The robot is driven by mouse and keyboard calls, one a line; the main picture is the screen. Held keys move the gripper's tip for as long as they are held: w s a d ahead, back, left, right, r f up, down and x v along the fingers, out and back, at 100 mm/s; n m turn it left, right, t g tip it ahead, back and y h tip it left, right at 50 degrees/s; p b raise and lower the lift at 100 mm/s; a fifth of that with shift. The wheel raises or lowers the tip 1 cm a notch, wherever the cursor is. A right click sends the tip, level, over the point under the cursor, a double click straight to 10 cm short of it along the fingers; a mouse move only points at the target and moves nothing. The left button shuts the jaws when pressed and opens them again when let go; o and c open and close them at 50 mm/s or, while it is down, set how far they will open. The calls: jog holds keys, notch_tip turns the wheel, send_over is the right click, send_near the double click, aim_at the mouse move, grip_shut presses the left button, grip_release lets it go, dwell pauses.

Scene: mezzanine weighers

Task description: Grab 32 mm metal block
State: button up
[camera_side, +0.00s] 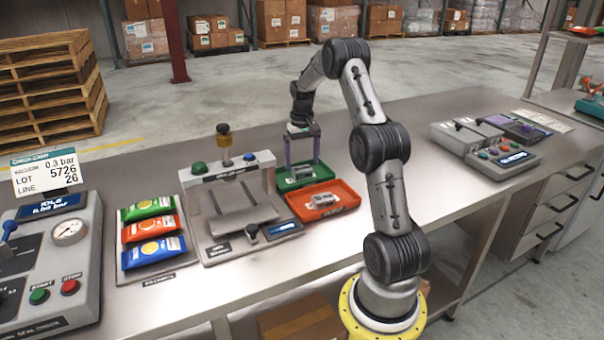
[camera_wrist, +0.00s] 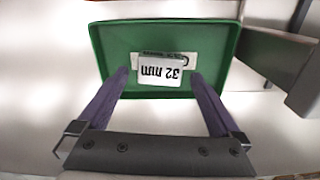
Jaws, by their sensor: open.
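The metal block, marked 32 mm (camera_wrist: 160,70), lies in the green tray (camera_wrist: 220,44) in the wrist view. In the side view the block (camera_side: 302,172) shows as a small light piece in the green tray (camera_side: 323,178). My gripper (camera_wrist: 160,72) is open, with its two purple fingers reaching down over the near side of the tray. One fingertip is on each side of the block, with gaps between. In the side view my gripper (camera_side: 303,166) is above the green tray. Whether the fingertips touch the tray floor cannot be told.
A red tray (camera_side: 345,201) with another small light piece (camera_side: 324,199) is in front of the green tray. A grey machine (camera_side: 228,193) stands just left of the trays. Colored packets (camera_side: 152,229) lie further left. The table right of my arm is clear up to the grey boxes (camera_side: 487,145).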

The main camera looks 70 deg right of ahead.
notch_tip(320, 180, down, 2)
jog(key=c, duration=1.4)
jog(key=shift+r, duration=0.1)
jog(key=shift+c, duration=0.6)
jog(key=shift+r, duration=0.1)
